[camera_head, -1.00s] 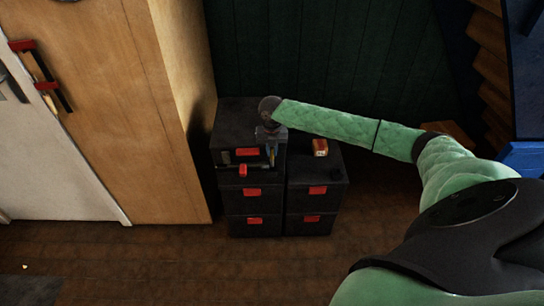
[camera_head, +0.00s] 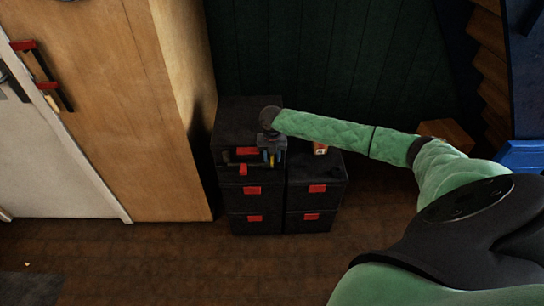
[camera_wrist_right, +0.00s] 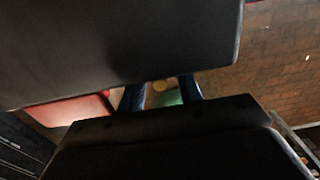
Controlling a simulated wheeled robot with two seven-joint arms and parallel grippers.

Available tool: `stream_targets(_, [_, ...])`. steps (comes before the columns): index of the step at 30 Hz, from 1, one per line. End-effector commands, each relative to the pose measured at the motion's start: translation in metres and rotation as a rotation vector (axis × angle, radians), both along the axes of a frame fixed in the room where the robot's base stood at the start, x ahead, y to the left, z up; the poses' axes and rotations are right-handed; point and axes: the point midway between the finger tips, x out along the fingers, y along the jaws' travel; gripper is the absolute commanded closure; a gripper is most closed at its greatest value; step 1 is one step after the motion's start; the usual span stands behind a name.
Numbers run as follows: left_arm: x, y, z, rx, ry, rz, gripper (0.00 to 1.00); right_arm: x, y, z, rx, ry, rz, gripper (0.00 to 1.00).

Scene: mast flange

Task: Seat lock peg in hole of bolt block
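My right gripper (camera_head: 271,158) points down at the front of the top black box of the left stack. In the right wrist view its two blue fingers (camera_wrist_right: 162,95) stand apart. A small yellow shape (camera_wrist_right: 160,85) and a green shape (camera_wrist_right: 170,98) show between them; I cannot tell what these are, and nothing is clearly clamped. A small red piece (camera_head: 243,169) sits low on that box's front, left of the gripper, below a red bar (camera_head: 247,151). I cannot make out the lock peg, the bolt block or its hole. My left gripper is out of view.
Black boxes with red latches stand in two stacks, left (camera_head: 253,205) and right (camera_head: 313,205). A small orange and white item (camera_head: 320,149) lies on the right stack, partly behind my arm. A wooden cabinet (camera_head: 165,120) stands close at left. The brown floor (camera_head: 180,260) in front is clear.

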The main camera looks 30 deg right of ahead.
Motion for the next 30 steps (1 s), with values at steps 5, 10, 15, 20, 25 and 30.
stream_targets(5, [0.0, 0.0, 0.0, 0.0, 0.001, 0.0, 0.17, 0.0, 0.0, 0.0, 0.0, 0.0, 0.0, 0.65])
stream_targets(10, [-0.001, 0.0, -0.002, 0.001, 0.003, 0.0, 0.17, 0.0, 0.0, 0.006, 0.0, -0.001, 0.001, 0.65])
stream_targets(15, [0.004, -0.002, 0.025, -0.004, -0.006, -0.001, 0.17, 0.001, 0.0, 0.028, 0.001, -0.003, 0.0, 0.65])
stream_targets(20, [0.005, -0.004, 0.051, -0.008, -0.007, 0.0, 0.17, 0.001, 0.0, 0.06, 0.001, -0.004, 0.001, 0.65])
stream_targets(25, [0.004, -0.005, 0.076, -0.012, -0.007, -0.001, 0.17, 0.001, 0.0, 0.091, 0.0, -0.002, 0.0, 0.65])
stream_targets(30, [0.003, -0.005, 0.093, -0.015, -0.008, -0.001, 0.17, 0.001, 0.0, 0.112, 0.0, -0.001, 0.0, 0.65])
